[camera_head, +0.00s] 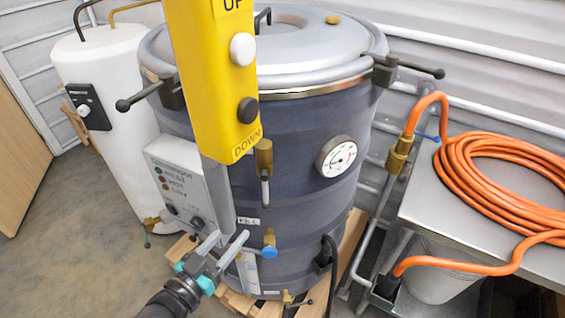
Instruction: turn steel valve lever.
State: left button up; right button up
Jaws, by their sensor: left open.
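A brass valve (263,157) sits on the front of the dark hopper drum, just under the yellow pendant. A short steel lever (265,189) hangs straight down from it. My left gripper (229,239) is in front of the drum, below and to the left of this lever. Its two pale fingers are spread apart with nothing between them, and they do not touch the lever. A second brass valve with a blue handle (268,253) is just right of the fingers. My right gripper is out of view.
The yellow UP/DOWN pendant (212,75) hangs before the drum (300,215). A control box (178,180) is left of the fingers, a gauge (337,157) to the right. An orange hose (480,165) lies coiled on a metal bench (440,205). A white tank (110,90) stands left.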

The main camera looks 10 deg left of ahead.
aim_at(266, 193)
pick_arm(q)
jog(key=d+r+x, duration=0.1)
jog(key=r+x, duration=0.2)
jog(key=x, duration=1.2)
jog(key=shift+w+d+r+h, duration=0.2)
jog(key=shift+w+d+h, duration=0.05)
jog(key=shift+h, duration=0.15)
grip_shut()
dwell(1.0)
